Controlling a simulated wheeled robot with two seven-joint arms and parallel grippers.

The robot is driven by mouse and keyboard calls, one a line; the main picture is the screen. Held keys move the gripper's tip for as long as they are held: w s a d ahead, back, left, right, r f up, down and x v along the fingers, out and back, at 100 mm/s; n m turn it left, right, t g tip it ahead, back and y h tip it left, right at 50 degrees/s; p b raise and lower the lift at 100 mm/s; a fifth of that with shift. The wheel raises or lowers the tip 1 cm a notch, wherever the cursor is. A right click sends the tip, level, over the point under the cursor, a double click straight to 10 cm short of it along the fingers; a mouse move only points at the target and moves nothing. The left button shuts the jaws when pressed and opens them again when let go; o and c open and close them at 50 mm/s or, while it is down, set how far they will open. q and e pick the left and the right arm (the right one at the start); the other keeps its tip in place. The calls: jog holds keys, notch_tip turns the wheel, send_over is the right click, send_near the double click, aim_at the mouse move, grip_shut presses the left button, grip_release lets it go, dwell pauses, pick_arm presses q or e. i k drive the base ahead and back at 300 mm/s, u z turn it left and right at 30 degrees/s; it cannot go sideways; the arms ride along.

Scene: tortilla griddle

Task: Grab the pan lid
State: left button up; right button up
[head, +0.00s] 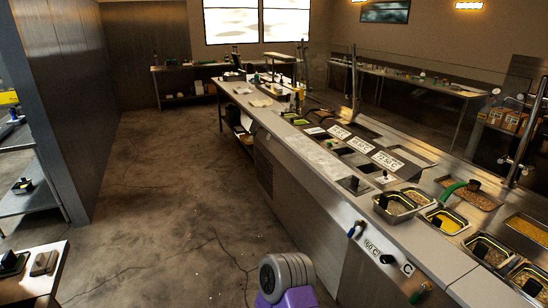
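I cannot make out a pan lid for certain. Dark inserts (354,184) are set into the long steel counter (322,160) on the right, and I cannot tell if any of them is a lid. Open food pans (397,206) are set into its near right part, with dark handles sticking up. Neither of my grippers is in view. A grey ribbed part with purple below it shows at the bottom centre and looks like part of my own body.
A wide concrete floor (160,190) lies clear left of the counter. A dark wall panel (70,90) and steel shelves (30,204) stand at the left. A small table (35,278) with dark items is at the bottom left. Another table (190,68) is against the back wall.

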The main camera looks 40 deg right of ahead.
aim_at(354, 185)
jog(key=z, duration=0.55)
jog(key=i, duration=1.55)
jog(key=z, duration=2.1)
jog(key=i, duration=0.95)
jog(key=z, duration=0.65)
